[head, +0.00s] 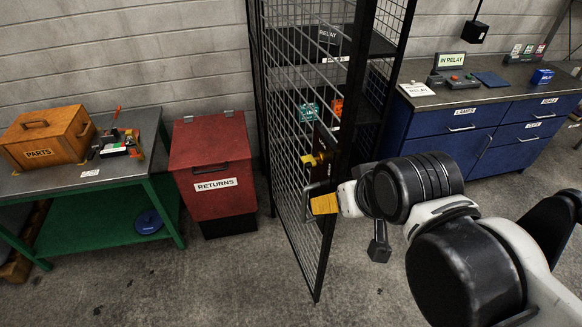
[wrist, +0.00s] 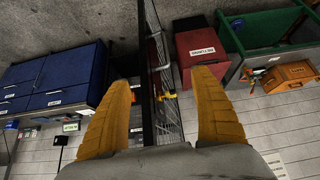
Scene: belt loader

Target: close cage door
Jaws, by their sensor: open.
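The cage door (head: 300,130), a wire mesh panel in a black frame, stands open and juts out from the cage (head: 385,75) toward me. A yellow latch (head: 318,158) sits on a plate at the door's free edge. My gripper (head: 325,204) is at that edge, just below the latch; one yellow finger shows and the other is hidden. In the wrist view the fingers (wrist: 158,110) are spread wide, with the door's edge (wrist: 147,75) between them. A metal handle (wrist: 158,50) and the latch also show there. I cannot tell whether a finger touches the door.
A red RETURNS bin (head: 213,165) stands left of the door. Further left is a green bench (head: 100,180) with a wooden PARTS box (head: 48,138). Blue drawers (head: 480,130) stand right of the cage. The cage shelves hold small green and orange items. Floor in front is clear.

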